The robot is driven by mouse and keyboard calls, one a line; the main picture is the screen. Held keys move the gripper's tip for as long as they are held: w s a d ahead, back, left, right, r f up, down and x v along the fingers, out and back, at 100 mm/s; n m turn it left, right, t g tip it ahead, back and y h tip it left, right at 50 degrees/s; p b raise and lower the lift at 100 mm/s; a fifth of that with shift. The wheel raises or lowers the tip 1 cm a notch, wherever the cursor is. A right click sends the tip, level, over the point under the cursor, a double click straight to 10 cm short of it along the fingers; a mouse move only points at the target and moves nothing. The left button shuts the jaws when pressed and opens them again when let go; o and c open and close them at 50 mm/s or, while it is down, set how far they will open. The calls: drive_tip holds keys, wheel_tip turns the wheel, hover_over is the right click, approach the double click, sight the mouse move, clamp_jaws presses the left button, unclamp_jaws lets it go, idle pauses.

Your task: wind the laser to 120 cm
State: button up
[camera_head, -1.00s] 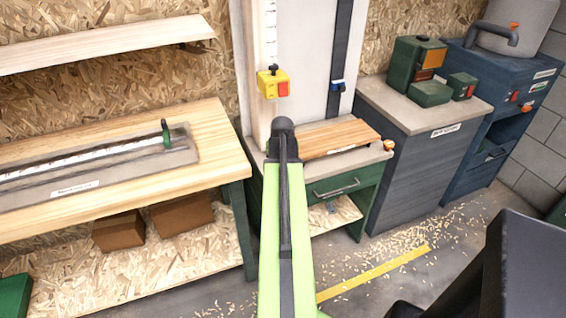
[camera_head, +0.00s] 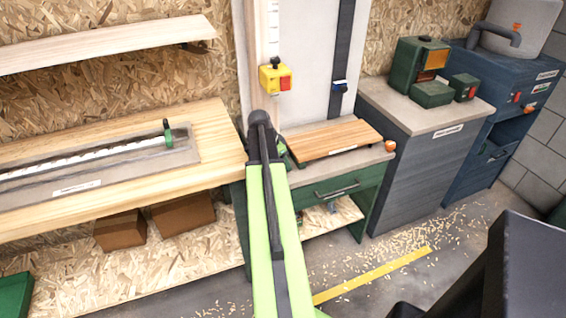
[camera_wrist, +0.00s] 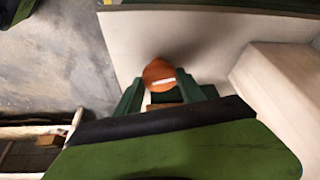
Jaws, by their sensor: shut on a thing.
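A yellow box with a red front (camera_head: 275,78), which looks like the laser, sits on a tall pale post at the back. A white strip with tick marks (camera_head: 273,25) runs up above it; its numbers are too small to read. My gripper (camera_wrist: 160,87) is shut on a round orange-brown knob (camera_wrist: 158,74) with a pale mark, seen between the two green fingers in the wrist view. In the head view my arm's end (camera_head: 262,122) is at the left of the green bench, below the yellow box, and hides the knob.
The green bench (camera_head: 350,188) carries a wooden board (camera_head: 335,138) and a separate orange knob (camera_head: 390,145) at its right corner. A wooden workbench (camera_head: 215,140) stands at left, grey and blue cabinets at right. Open floor with shavings lies in front.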

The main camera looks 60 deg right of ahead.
drive_tip(key=m, duration=0.2)
drive_tip(key=m+g+y, duration=0.1)
drive_tip(key=m, duration=0.2)
drive_tip(key=shift+d+g, duration=0.15)
drive_tip(key=shift+g, duration=0.15)
drive_tip(key=shift+m, duration=0.3)
drive_tip(key=o, duration=1.4)
drive_tip(key=shift+c, duration=0.2)
drive_tip(key=p+v, duration=1.6)
drive_tip(key=v, duration=0.1)
drive_tip(key=shift+d+r, duration=0.15)
drive_tip(key=shift+r, duration=0.1)
